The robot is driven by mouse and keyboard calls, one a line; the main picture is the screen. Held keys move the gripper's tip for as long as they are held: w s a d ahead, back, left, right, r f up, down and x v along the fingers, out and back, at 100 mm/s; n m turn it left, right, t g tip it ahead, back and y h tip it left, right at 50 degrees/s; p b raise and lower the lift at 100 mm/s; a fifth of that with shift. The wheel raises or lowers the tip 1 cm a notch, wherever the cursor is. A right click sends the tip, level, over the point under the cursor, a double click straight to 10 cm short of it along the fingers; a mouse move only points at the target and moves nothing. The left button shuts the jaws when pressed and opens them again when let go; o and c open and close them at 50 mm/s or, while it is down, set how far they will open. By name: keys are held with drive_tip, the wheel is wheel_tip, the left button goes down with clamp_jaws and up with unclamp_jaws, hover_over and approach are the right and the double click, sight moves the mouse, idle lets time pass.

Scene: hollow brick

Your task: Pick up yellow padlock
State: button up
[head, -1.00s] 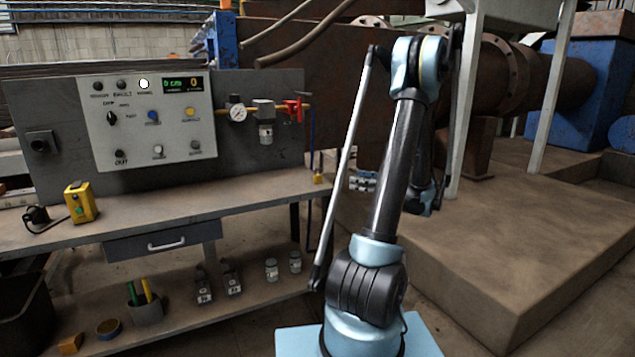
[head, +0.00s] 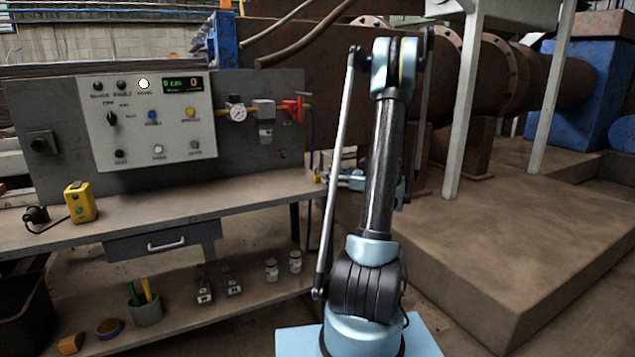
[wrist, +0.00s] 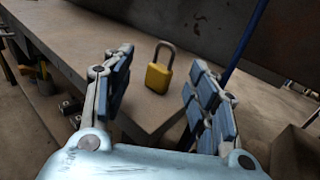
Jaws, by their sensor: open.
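The yellow padlock (wrist: 158,77) stands upright near the end of the workbench top, its grey shackle up, in the wrist view. In the head view a small yellow part of the padlock (head: 317,179) shows at the bench's right end, beside my gripper. My gripper (wrist: 160,64) is open and empty. In the wrist view its two blue-padded fingers stand left and right of the padlock, which appears ahead between them. I cannot tell whether the fingertips reach it; no contact shows. In the head view my gripper (head: 335,179) points left toward the bench end.
The workbench (head: 250,198) carries a yellow box (head: 80,202) at its left. A control panel (head: 150,122) stands behind it, with a gauge and red valve (head: 293,108). A blue hose (wrist: 243,42) hangs right of the padlock. A concrete plinth (head: 480,240) lies to the right.

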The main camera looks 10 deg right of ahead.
sight(319, 175)
drive_tip(key=shift+x, duration=2.75)
drive_tip(key=shift+w+d, duration=0.15)
drive_tip(key=c, duration=1.1)
